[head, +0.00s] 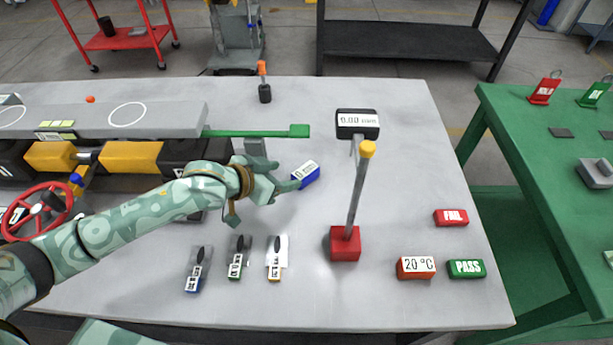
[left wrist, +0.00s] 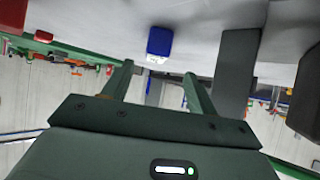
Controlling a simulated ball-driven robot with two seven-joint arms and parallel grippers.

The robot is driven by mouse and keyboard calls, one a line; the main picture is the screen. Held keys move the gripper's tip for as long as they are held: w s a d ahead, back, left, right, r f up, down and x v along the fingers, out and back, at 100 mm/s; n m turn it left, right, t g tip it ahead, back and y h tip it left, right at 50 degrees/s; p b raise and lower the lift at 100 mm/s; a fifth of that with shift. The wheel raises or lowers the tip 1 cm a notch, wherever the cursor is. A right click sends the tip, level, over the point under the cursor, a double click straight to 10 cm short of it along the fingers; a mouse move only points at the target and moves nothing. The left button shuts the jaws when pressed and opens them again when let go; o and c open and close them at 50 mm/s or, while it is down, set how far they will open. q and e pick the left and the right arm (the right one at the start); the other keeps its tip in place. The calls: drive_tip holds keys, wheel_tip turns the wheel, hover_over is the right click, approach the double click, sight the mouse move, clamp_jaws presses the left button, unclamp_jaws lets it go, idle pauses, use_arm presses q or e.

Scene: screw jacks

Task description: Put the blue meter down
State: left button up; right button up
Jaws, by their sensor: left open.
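The blue meter (head: 306,175) is a small blue block with a white display face, on the grey table (head: 400,200) right of my left gripper (head: 285,176). In the left wrist view the blue meter (left wrist: 160,42) shows beyond the two spread fingertips of the left gripper (left wrist: 158,70), with a visible gap between them and nothing held. My right gripper is not in view.
A red-based stand (head: 345,243) with a display reading 0.00 rises to the right. A green bar (head: 260,131) juts out behind the gripper. Several small tools lie in front, including a blue-ended one (head: 196,272). FAIL (head: 451,217) and PASS (head: 466,268) blocks sit at right.

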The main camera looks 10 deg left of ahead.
sight(305, 170)
use_arm(q)
drive_tip(key=shift+w+d+f, duration=0.35)
drive_tip(key=shift+w+d, duration=0.05)
drive_tip(key=shift+w, duration=0.05)
drive_tip(key=b+x, duration=0.1)
drive_tip(key=x, duration=0.1)
drive_tip(key=b+x, duration=0.2)
drive_tip(key=shift+w+d, duration=0.3)
drive_tip(key=shift+d, duration=0.1)
drive_tip(key=shift+r, duration=0.2)
drive_tip(key=shift+c, duration=0.6)
drive_tip(key=c, duration=1.1)
